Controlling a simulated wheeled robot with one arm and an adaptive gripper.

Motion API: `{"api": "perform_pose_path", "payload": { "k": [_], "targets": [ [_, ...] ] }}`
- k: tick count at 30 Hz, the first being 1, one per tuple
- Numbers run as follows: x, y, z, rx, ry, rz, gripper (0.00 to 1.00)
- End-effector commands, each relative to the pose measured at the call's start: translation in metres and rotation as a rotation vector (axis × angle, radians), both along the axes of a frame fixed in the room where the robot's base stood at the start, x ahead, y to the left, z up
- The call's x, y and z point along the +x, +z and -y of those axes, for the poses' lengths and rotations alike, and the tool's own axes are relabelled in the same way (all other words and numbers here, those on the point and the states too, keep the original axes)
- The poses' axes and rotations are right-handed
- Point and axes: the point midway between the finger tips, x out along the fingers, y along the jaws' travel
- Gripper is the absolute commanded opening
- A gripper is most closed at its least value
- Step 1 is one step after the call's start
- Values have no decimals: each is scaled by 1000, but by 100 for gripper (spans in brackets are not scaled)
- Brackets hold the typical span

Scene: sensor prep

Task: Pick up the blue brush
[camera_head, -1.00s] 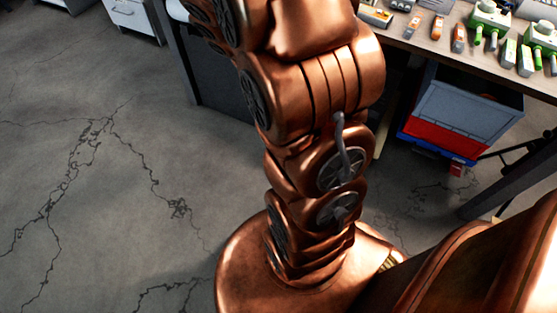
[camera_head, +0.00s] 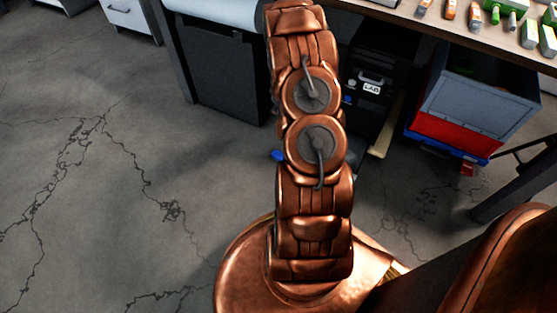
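A small blue piece (camera_head: 277,155) shows on the floor at the left edge of my arm. My arm hides the rest of it, and I cannot tell whether it is the blue brush. No other thing that is clearly a blue brush shows. My copper-coloured arm rises through the middle of the view to the top edge. My gripper is not in view.
The workbench (camera_head: 400,17) at the top right bears several green, white and orange devices. Below it stand a black case marked LAB (camera_head: 372,85) and a blue-grey bin (camera_head: 478,100) with a red front. White drawers (camera_head: 128,13) stand top left. Cracked floor is clear at left.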

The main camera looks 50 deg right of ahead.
Motion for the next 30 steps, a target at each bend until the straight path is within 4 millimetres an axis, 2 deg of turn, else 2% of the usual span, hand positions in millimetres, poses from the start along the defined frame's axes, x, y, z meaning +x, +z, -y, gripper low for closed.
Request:
{"api": "perform_pose_path", "payload": {
  "k": [1, 6, 9, 12, 15, 20, 30],
  "targets": [
    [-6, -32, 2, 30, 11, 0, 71],
    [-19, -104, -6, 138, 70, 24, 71],
    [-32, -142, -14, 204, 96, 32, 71],
    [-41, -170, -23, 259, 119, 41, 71],
    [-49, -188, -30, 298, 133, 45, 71],
    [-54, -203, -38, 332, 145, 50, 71],
    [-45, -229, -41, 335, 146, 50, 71]
  ]
}}
